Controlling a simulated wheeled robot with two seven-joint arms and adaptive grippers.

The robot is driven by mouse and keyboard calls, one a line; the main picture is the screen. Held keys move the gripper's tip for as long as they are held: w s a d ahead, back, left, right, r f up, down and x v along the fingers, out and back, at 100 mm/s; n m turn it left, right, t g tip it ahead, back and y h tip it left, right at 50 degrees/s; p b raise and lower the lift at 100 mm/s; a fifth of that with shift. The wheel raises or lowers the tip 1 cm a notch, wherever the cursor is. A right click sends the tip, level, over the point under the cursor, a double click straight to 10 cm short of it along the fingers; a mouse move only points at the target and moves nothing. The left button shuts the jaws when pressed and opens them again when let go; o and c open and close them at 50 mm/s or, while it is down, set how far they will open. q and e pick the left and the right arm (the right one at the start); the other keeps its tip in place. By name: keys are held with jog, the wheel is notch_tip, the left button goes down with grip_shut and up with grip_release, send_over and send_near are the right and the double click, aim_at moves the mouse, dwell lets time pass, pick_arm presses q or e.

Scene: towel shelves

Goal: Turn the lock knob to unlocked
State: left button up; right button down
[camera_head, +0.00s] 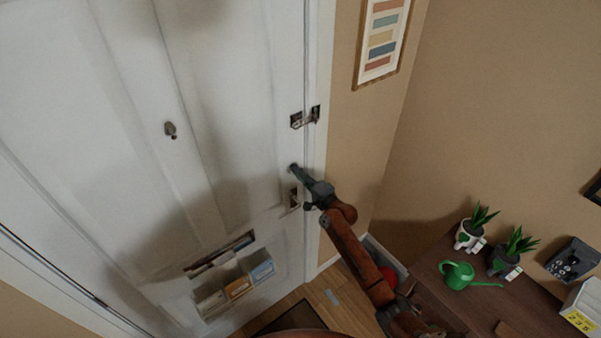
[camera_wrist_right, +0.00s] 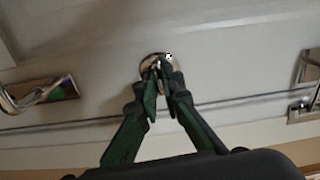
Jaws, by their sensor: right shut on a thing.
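The lock knob (camera_wrist_right: 153,61) is a small round metal piece on the white door (camera_head: 130,120). My right gripper (camera_wrist_right: 161,75) is shut on the knob, with its green-and-black fingers closed around its middle. In the head view my right gripper (camera_head: 294,169) reaches the door's right edge, and its fingertips hide the knob there. I cannot tell from these views which way the knob is turned. My left gripper is not in view.
A metal latch (camera_head: 305,117) sits above the gripper and a door handle (camera_head: 294,198) just below it. A mail holder (camera_head: 235,287) hangs low on the door. At right, a wooden cabinet (camera_head: 440,300) holds potted plants (camera_head: 470,232) and a green watering can (camera_head: 458,276).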

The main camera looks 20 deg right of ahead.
jog(key=shift+f+n, duration=0.1)
jog(key=shift+n, duration=0.3)
jog(key=shift+s+f+n+b, duration=0.1)
jog(key=shift+n+b, duration=1.05)
jog(key=shift+n, duration=2.8)
jog(key=shift+f+n+b, duration=0.1)
jog(key=shift+n+b, duration=1)
jog(key=shift+n, duration=3.15)
jog(key=c, duration=2.3)
grip_release()
jog(key=shift+c, duration=0.2)
jog(key=shift+o, duration=1.3)
jog(key=shift+d, duration=0.2)
jog(key=shift+r, duration=0.15)
